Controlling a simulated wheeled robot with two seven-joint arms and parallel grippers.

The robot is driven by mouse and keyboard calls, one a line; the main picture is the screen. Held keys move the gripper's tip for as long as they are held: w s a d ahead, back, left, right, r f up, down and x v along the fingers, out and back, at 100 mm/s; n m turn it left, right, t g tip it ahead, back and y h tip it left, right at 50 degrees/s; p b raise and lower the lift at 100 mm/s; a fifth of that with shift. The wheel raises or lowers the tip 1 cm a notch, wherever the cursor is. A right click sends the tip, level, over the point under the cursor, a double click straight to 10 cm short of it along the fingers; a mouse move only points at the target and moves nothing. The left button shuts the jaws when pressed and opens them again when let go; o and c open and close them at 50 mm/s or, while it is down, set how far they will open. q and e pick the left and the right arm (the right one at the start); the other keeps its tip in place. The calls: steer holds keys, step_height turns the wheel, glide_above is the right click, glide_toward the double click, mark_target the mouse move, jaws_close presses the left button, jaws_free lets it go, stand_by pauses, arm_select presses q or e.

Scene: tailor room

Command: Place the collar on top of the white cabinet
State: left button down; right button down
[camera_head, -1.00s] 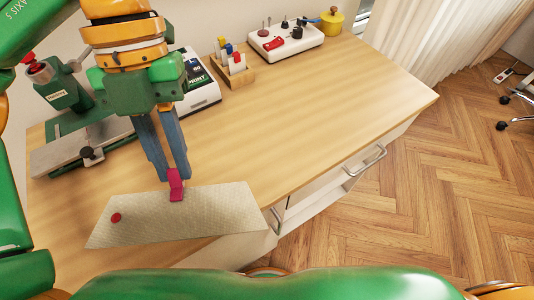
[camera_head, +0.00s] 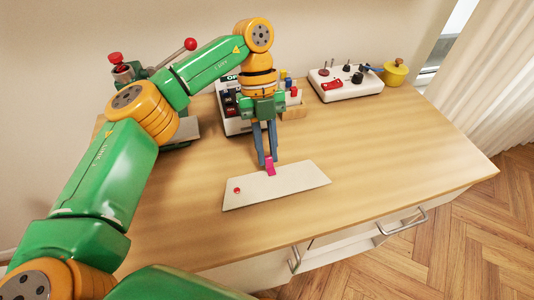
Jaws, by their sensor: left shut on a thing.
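The collar seems to be the flat cream piece with a red dot (camera_head: 300,180). It lies level over the wooden top of the white cabinet (camera_head: 400,165). My left gripper (camera_head: 270,163) points down at the collar's far edge. Its blue-grey fingers are closed there, with a small pink piece (camera_head: 271,170) at their tips. I cannot tell whether the collar touches the top or hangs just above it. My right gripper is out of view.
A green machine (camera_head: 130,72) with red knobs stands at the back left, partly behind my arm. A printer-like box (camera_head: 231,110), a wooden holder (camera_head: 294,108), a white tray (camera_head: 346,88) and a yellow pot (camera_head: 395,73) line the back. The right part of the top is clear.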

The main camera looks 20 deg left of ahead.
arm_select(q)
step_height(320, 180, down, 2)
steer(key=shift+f, duration=0.2)
steer(key=c, duration=0.8)
jaws_free()
steer(key=shift+c, duration=0.2)
steer(key=p+v, duration=1.2)
steer(key=p, duration=0.1)
steer(key=shift+s+r, duration=0.1)
